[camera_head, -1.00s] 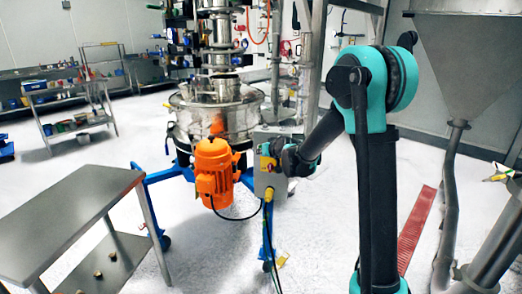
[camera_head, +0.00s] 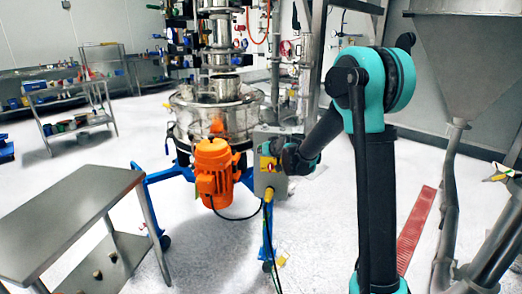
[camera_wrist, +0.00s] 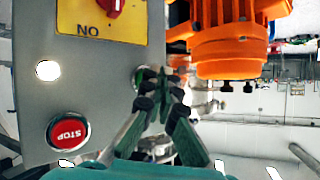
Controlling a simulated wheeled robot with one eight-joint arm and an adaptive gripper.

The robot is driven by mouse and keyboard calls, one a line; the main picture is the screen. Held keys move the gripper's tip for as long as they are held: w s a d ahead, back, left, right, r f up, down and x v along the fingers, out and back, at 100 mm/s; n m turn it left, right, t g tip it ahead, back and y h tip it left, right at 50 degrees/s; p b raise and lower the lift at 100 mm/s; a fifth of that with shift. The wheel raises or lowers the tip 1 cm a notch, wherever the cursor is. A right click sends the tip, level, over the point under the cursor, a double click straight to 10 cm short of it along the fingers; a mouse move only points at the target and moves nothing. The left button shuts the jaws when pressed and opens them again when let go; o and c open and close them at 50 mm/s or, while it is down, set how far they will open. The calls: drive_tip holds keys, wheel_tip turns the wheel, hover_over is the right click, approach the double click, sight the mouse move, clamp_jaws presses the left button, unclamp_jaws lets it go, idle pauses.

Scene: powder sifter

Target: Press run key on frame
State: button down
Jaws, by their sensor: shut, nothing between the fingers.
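The grey control box (camera_head: 268,186) stands on the blue frame beside the orange motor. In the wrist view the box face (camera_wrist: 60,95) fills the left side. It carries a yellow plate with a red rotary switch (camera_wrist: 103,8), a white lit button (camera_wrist: 47,70) and a red STOP button (camera_wrist: 68,132). Another round button (camera_wrist: 147,77) sits at the box's right side, partly hidden behind my fingertips. My gripper (camera_wrist: 162,82) is shut and empty, its tips in front of that button. I cannot tell whether they touch it. In the head view my wrist hides the fingertips.
The orange motor (camera_head: 213,165) is close to the left of the box and near my fingers in the wrist view (camera_wrist: 230,50). A cable hangs below the box. A steel table (camera_head: 75,215) stands at left front. A steel hopper (camera_head: 465,60) is at right.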

drive_tip(key=shift+w, duration=0.45)
idle(0.5)
idle(0.3)
drive_tip(key=shift+s, duration=0.85)
drive_tip(key=shift+s, duration=0.1)
drive_tip(key=s, duration=0.4)
drive_tip(key=shift+s+a, duration=0.3)
drive_tip(key=shift+s, duration=0.1)
